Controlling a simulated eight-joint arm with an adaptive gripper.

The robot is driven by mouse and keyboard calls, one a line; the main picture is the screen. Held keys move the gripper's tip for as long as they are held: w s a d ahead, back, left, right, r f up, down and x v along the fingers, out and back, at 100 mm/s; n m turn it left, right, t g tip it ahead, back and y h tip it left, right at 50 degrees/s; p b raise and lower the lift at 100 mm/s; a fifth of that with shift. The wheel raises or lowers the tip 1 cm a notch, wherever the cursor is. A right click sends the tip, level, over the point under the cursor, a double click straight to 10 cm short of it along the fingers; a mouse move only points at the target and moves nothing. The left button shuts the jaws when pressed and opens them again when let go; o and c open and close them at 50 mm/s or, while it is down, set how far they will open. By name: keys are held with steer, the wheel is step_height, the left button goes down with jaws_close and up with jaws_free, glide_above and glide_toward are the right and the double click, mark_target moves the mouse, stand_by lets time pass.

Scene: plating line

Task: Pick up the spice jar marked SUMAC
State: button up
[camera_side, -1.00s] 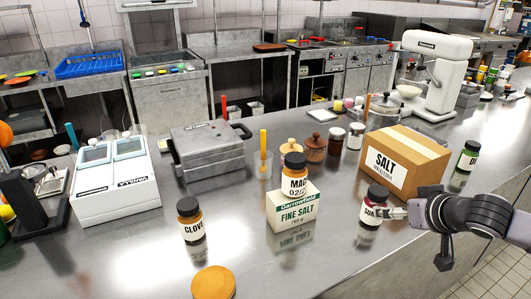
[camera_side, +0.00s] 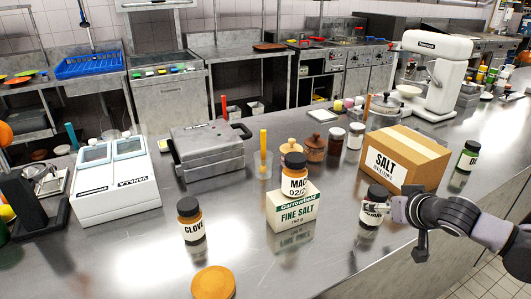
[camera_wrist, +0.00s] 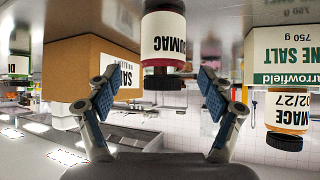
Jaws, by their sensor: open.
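The SUMAC spice jar (camera_side: 368,217) has a black lid and a white label and stands upright on the steel counter, just in front of the salt carton. My gripper (camera_side: 380,208) is at the jar from the right, and its fingers hide part of the label. In the wrist view, which is upside down, the label of the SUMAC jar (camera_wrist: 163,45) reads clearly. There my gripper (camera_wrist: 157,84) is open, with its blue-padded fingers spread wider than the jar and the jar ahead in the gap. No contact shows.
A cardboard salt carton (camera_side: 420,162) stands close behind the jar. A small FINE SALT box (camera_side: 292,212) with a MACE jar (camera_side: 294,184) on top stands to the left. A CLOVE jar (camera_side: 192,229) is farther left. Another jar (camera_side: 468,158) stands right of the carton.

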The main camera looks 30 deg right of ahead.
steer(key=shift+x, duration=2.65)
steer(key=shift+w+a, duration=0.1)
steer(key=shift+a, duration=0.05)
steer(key=c, duration=1.5)
